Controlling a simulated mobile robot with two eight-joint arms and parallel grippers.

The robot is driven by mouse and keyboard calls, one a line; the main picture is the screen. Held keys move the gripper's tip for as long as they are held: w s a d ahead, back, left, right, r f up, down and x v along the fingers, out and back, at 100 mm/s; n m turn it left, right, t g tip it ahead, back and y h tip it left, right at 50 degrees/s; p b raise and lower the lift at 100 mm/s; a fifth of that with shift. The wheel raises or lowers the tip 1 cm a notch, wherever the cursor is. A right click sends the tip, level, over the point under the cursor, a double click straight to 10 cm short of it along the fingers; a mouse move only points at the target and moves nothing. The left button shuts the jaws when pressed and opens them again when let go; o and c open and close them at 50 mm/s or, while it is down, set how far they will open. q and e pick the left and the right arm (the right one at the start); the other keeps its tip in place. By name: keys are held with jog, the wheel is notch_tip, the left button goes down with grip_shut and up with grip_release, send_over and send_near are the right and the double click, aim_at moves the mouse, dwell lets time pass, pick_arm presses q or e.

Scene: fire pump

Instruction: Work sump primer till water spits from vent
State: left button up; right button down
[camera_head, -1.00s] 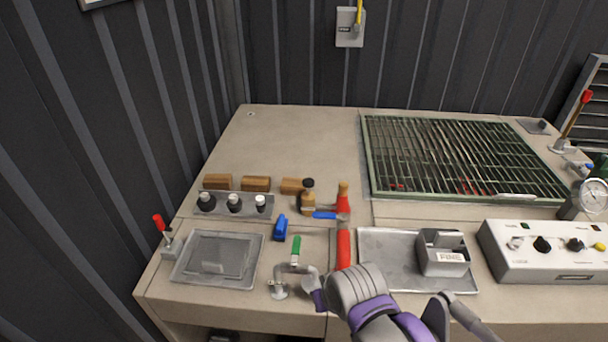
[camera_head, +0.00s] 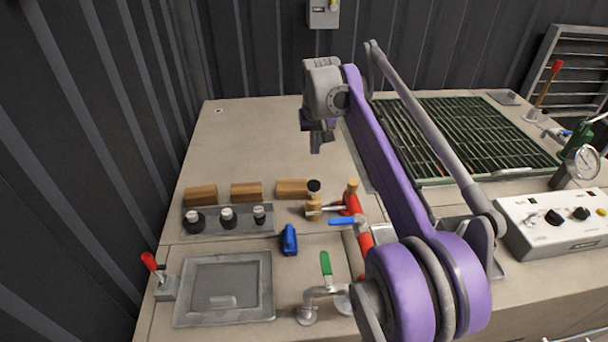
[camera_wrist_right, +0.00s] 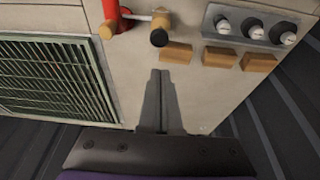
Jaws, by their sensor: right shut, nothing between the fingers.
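A red-knobbed lever (camera_head: 551,82) stands at the far right beside the green sump grating (camera_head: 480,130). A green hand-pump-like body (camera_head: 592,133) stands behind a round gauge (camera_head: 584,163). I cannot tell which one is the primer. A brass fitting with a black knob (camera_head: 313,196) joins a red pipe (camera_head: 358,220); it also shows in the wrist view (camera_wrist_right: 159,30). I cannot pick out the vent for sure, and no water shows. My right gripper (camera_head: 316,143) is shut and empty above the bare bench top, behind the brass fitting. My left gripper is out of view.
Wooden blocks (camera_head: 246,192) and a strip with black-and-white knobs (camera_head: 228,218) lie front left. A red lever (camera_head: 150,262), grey hatch (camera_head: 222,290) and green-handled valve (camera_head: 326,265) are nearer. A control box (camera_head: 548,225) stands right. The back-left bench top is clear.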

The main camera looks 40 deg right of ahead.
aim_at(314, 186)
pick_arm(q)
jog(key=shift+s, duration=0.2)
pick_arm(e)
jog(key=shift+s+d, duration=0.1)
jog(key=shift+s, duration=0.05)
jog(key=x, duration=1.3)
jog(key=shift+s+a+b, duration=0.15)
jog(key=shift+a+b, duration=0.05)
jog(key=shift+b, duration=0.2)
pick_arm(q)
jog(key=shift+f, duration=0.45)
pick_arm(e)
jog(key=shift+f, duration=0.5)
notch_tip(314, 186, down, 4)
jog(key=shift+s+r+b, duration=0.1)
jog(key=shift+r+b, duration=0.1)
jog(key=shift+b, duration=0.65)
jog(key=shift+r, duration=0.15)
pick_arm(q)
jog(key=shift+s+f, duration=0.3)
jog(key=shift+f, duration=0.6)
